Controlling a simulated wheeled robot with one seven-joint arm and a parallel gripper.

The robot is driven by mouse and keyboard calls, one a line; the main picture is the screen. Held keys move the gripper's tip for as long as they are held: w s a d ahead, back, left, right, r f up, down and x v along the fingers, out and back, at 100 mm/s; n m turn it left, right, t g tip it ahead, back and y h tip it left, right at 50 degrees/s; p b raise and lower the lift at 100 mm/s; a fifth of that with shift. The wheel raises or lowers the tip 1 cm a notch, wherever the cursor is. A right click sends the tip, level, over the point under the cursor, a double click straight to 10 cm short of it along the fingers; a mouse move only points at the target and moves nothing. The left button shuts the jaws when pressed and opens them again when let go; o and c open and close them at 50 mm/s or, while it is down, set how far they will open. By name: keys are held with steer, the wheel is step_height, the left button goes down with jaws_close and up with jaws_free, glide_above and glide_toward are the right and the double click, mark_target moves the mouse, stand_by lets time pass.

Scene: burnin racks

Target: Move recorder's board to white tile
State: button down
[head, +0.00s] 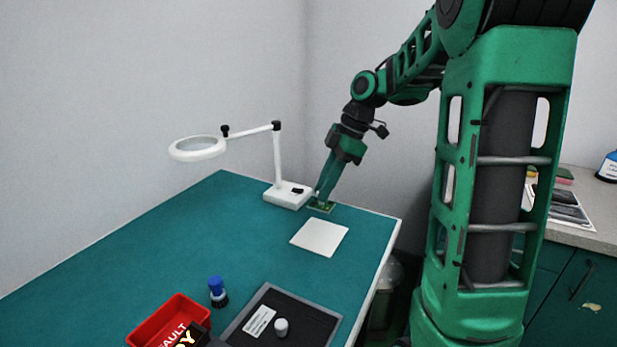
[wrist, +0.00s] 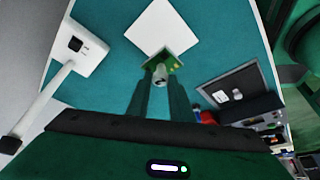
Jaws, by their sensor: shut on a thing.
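My gripper (head: 319,197) reaches down at the far end of the green table, beside the magnifier lamp's base. It is shut on a small green circuit board (head: 322,207). In the wrist view the board (wrist: 180,60) shows just beyond the fingertips, with a pale round part (wrist: 160,73) between the fingers. The white tile (head: 320,236) lies flat and bare on the table, a little nearer than the board in the head view. In the wrist view the tile (wrist: 162,27) appears behind the board, which overlaps its lower corner. I cannot tell whether the board touches the table.
A white magnifier lamp (head: 288,195) stands left of the gripper. The table's middle left is clear.

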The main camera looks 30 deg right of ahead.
steer(key=shift+w, duration=0.25)
steer(key=shift+d+f, duration=0.1)
steer(key=shift+f, duration=4.6)
steer(key=shift+w+f, duration=0.1)
steer(key=shift+f, duration=0.1)
steer(key=c, duration=1.5)
jaws_free()
steer(key=shift+r, duration=0.1)
steer(key=shift+r, duration=3.4)
